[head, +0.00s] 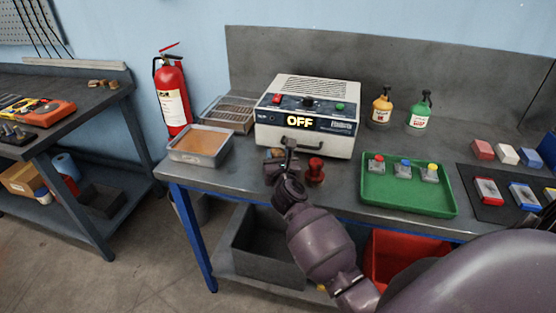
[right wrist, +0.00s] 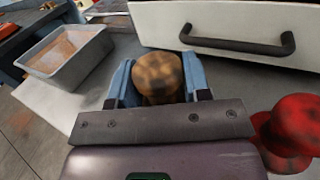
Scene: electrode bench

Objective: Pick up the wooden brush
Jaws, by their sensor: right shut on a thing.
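The wooden brush (right wrist: 158,75) shows in the right wrist view as a round, blotchy brown top. My right gripper (right wrist: 158,88) is shut on it, with one blue-grey finger on each side. Its lower part is hidden by the gripper. In the head view my right gripper (head: 280,163) is at the bench front, just before the white control box (head: 303,138). Only a bit of the brush (head: 276,153) shows there, beside the gripper. My left gripper is not in view.
A red knob-topped object (head: 316,170) stands close right of the gripper. The box's dark handle (right wrist: 240,44) is just beyond. A metal tray with brown contents (head: 200,147) is to the left. A green tray (head: 408,195) with several coloured-top items is to the right.

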